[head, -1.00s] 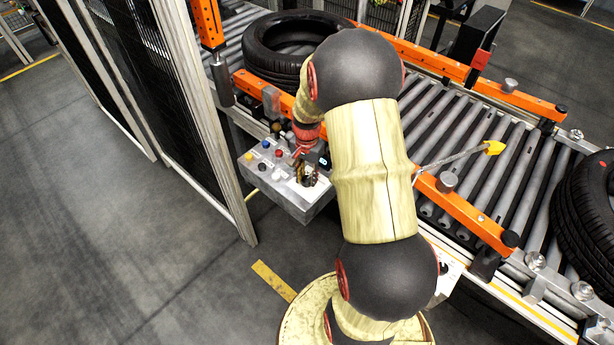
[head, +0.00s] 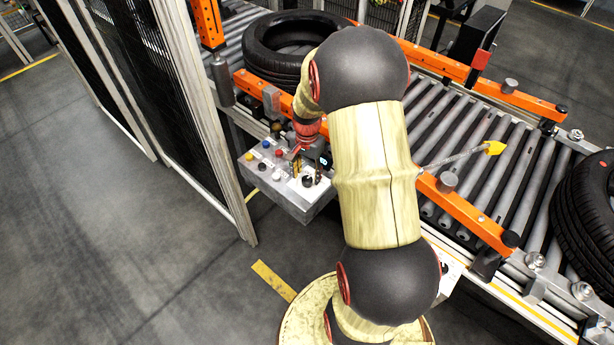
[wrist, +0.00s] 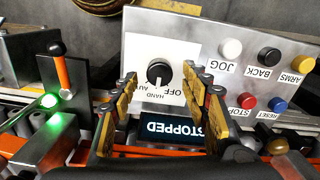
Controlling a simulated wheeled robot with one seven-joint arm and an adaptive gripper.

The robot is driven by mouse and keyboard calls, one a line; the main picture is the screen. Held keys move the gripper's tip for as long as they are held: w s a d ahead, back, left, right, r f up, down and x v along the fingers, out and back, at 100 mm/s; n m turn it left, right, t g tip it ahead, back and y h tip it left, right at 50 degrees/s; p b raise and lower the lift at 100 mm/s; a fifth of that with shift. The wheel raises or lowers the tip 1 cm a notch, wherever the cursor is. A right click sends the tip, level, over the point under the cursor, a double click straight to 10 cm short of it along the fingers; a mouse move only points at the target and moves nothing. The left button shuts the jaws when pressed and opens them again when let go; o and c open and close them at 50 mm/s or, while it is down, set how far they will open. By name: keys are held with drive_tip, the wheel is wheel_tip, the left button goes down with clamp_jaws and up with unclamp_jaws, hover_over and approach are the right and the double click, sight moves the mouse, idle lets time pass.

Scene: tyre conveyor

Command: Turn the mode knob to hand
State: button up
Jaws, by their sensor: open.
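The mode knob (wrist: 158,73) is a round black knob on a white plate with OFF, HAND and a partly covered AUTO label. A small pale mark shows at its lower edge, towards HAND; I cannot tell its exact setting. In the head view the knob (head: 308,180) stands uncovered on the control box (head: 300,203). My gripper (wrist: 160,80) is open and empty. Its two fingertips appear on either side of the knob in the wrist view, but apart from it. In the head view my gripper (head: 297,164) is just beyond the knob.
Several coloured buttons, including a red one (wrist: 248,101), sit beside the knob. A display (wrist: 172,130) reads STOPPED. A green lamp (wrist: 49,100) glows at left. A tyre (head: 285,48) lies on the roller conveyor (head: 480,150). A fence (head: 190,110) stands left of the box.

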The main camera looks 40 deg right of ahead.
sight(307, 179)
wheel_tip(307, 179, up, 10)
idle(0.4)
idle(0.5)
